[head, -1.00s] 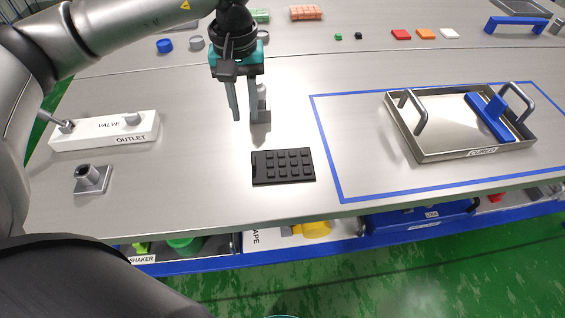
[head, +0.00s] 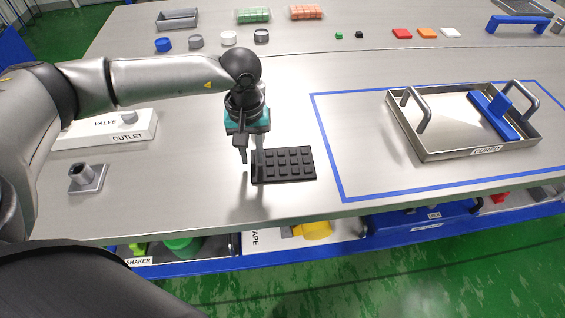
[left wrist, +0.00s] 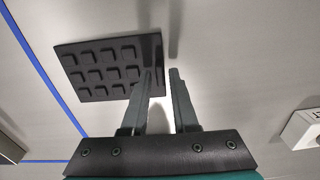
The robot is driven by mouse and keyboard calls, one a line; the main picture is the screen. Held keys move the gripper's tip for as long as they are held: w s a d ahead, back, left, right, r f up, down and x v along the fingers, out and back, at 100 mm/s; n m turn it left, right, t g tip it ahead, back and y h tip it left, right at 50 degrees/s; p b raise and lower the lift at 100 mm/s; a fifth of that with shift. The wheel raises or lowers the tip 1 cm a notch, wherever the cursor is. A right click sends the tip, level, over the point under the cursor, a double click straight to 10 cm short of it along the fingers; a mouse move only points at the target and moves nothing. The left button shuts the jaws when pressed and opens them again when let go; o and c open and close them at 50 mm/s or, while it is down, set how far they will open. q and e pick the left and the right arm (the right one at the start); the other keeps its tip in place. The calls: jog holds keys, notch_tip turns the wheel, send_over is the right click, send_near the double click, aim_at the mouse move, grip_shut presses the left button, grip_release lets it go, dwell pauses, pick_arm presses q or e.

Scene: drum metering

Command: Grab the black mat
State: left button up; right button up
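The black mat (head: 285,165) lies flat on the steel table, with rows of raised square studs. It also shows in the left wrist view (left wrist: 108,68). My left gripper (head: 250,168) points down at the mat's left edge. In the left wrist view its two fingers (left wrist: 160,82) are apart with a gap between them. One finger overlaps the mat's edge strip and the other is over bare table. Whether a finger touches the mat I cannot tell. My right gripper is not in view.
A steel tray labelled CURED (head: 430,150) with a blue tool (head: 495,115) stands inside a blue taped outline on the right. The white OUTLET valve block (head: 105,130) and a metal fitting (head: 85,177) are on the left. Bare table lies around the mat.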

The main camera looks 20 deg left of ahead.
pick_arm(q)
jog(key=shift+f, duration=0.35)
jog(key=shift+c, duration=0.3)
grip_shut()
jog(key=shift+r, duration=0.1)
dwell(0.8)
